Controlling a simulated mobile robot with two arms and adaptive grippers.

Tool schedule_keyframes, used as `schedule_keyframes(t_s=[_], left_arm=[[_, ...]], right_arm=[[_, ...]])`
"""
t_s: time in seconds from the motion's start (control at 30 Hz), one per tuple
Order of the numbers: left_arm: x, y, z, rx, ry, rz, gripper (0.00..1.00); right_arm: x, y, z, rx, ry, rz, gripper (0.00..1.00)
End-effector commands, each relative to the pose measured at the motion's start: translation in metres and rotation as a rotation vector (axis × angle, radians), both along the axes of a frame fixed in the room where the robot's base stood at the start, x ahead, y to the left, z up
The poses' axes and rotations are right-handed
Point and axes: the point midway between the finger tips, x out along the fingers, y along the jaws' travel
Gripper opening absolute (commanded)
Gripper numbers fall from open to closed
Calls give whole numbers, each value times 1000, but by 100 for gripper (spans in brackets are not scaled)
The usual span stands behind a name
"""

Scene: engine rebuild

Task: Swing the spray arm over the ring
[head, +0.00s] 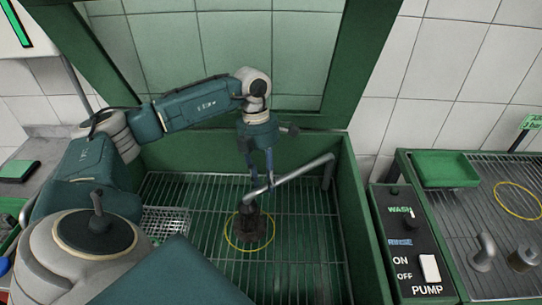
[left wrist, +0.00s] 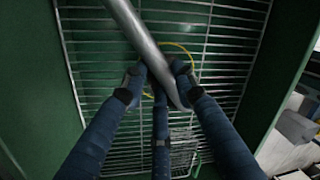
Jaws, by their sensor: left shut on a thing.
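The spray arm (head: 300,171) is a silver tube that slants across the green wash basin, from a post at its right wall down to the left. Its lower left end shows just above a dark part (head: 249,224), which stands inside the yellow ring (head: 232,244) on the basin's grate. My left gripper (head: 261,182) is shut on the spray arm near that end. In the left wrist view my left gripper's fingers (left wrist: 157,76) close around the tube (left wrist: 136,28), and the ring (left wrist: 183,47) is partly hidden behind them. My right gripper is not in view.
The green basin wall (head: 364,240) stands right of the grate. Beyond it is a control panel (head: 407,238) with WASH, RINSE and PUMP labels. A rack at the far right holds a green tray (head: 444,170), another yellow ring (head: 518,201) and metal parts. A wire basket (head: 165,222) sits left in the basin.

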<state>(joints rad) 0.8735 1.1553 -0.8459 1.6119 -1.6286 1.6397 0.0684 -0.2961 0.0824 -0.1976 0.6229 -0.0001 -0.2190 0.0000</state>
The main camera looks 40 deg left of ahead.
Motion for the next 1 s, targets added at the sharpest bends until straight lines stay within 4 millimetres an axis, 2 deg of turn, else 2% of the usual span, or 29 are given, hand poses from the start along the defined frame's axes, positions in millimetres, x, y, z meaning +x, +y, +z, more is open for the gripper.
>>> schedule_keyframes(t_s=[0.17,0.37,0.4,0.87,1.0], left_arm=[[1,4,2,8,-5,-8,0],[2,5,3,10,-8,-7,0],[2,5,3,10,-8,-7,36],[1,3,1,6,-4,-6,36],[0,-4,2,5,-4,10,36]], right_arm=[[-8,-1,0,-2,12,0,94],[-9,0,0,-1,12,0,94],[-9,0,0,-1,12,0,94],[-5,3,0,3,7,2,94],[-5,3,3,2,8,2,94]])
